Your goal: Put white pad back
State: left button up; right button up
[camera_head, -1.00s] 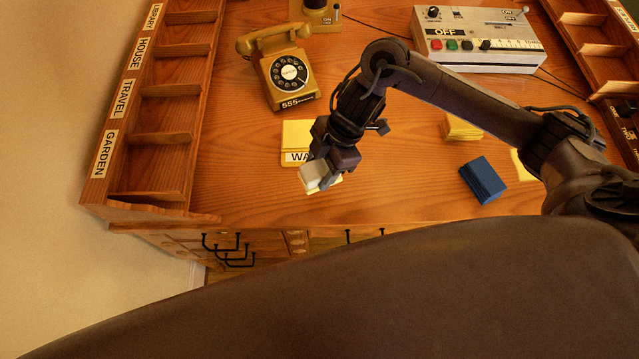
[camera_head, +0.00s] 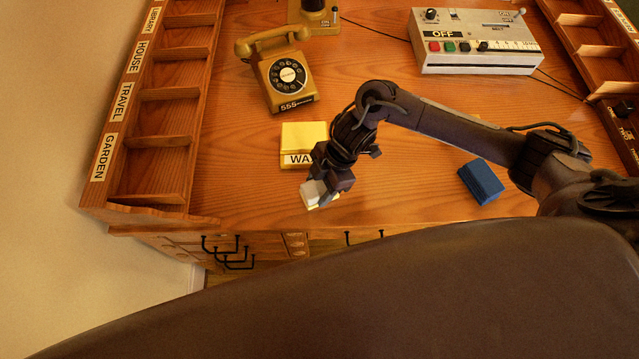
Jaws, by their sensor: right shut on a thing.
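The white pad (camera_head: 312,191) is a small pale block near the front edge of the desk (camera_head: 405,205). My right gripper (camera_head: 325,192) is shut on it, and its jaws hide part of the pad. A little yellow shows at the pad's lower edge; I cannot tell whether this is another pad below it or whether the pad touches the desk. A yellow pad block (camera_head: 304,135) with a partly hidden label starting "WA" lies just behind the gripper. My left gripper is not in view.
A blue block (camera_head: 482,181) lies right of the gripper. A rotary telephone (camera_head: 290,75) stands behind, with a switch box (camera_head: 475,45) at the back right. A labelled wooden rack (camera_head: 160,110) lines the left side. Desk surface left of the gripper is clear.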

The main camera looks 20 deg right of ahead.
jog(key=o, duration=0.9)
jog(key=shift+r, duration=0.2)
jog(key=v, duration=1.2)
jog(key=shift+b, duration=0.35)
jog(key=shift+a, duration=0.1)
